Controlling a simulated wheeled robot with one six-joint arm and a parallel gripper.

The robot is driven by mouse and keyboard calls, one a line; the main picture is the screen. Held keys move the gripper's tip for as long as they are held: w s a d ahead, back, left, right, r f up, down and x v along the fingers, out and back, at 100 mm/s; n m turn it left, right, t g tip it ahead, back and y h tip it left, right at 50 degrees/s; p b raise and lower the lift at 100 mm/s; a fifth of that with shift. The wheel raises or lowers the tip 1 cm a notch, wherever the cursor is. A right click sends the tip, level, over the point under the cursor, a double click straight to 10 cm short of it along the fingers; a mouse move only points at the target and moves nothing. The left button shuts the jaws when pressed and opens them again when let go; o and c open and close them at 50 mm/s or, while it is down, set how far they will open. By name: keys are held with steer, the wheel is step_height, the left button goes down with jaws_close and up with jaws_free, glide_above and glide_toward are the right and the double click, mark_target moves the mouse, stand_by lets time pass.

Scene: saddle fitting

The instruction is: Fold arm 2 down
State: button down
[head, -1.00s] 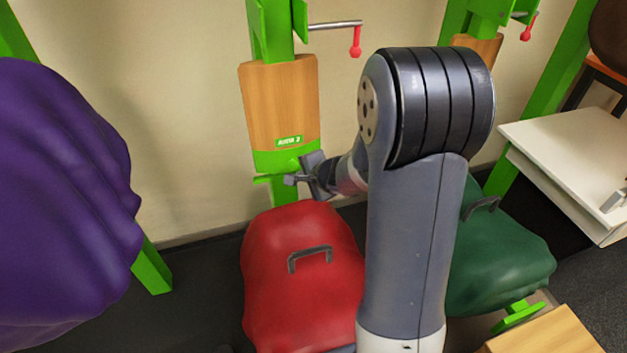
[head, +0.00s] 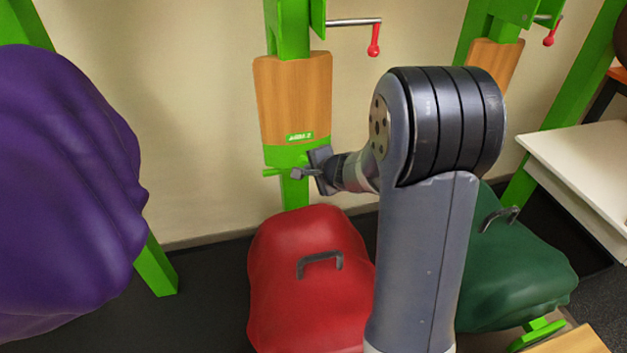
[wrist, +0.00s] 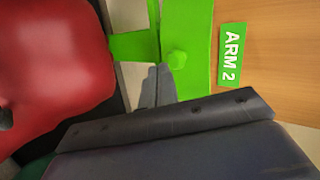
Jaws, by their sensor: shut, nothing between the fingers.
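Arm 2 is an upright wooden board (head: 292,98) with a green lower end (head: 283,156), standing against a green post. Its small green label (head: 299,137) reads "ARM 2" and also shows sideways in the wrist view (wrist: 231,56). My gripper (head: 298,173) is at the lower end of arm 2, close to the peg. In the wrist view its fingers (wrist: 156,84) are shut and empty beside the green part with a round knob (wrist: 178,59). I cannot tell whether they touch it.
A red covered saddle (head: 310,285) with a grey handle stands just below my gripper. A purple one (head: 65,180) is at the left, a green one (head: 510,265) at the right. A crank with a red knob (head: 374,40) juts out above. A white table (head: 585,165) stands right.

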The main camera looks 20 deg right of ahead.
steer(key=shift+w+f+t+b, duration=0.15)
steer(key=shift+w+t+b, duration=0.2)
steer(key=shift+w+b, duration=0.9)
steer(key=shift+w+f+t+b, duration=0.15)
steer(key=shift+w+t+b, duration=0.35)
steer(key=shift+b, duration=1.25)
steer(key=shift+w+g, duration=0.15)
steer(key=shift+g, duration=0.1)
steer(key=shift+f, duration=0.1)
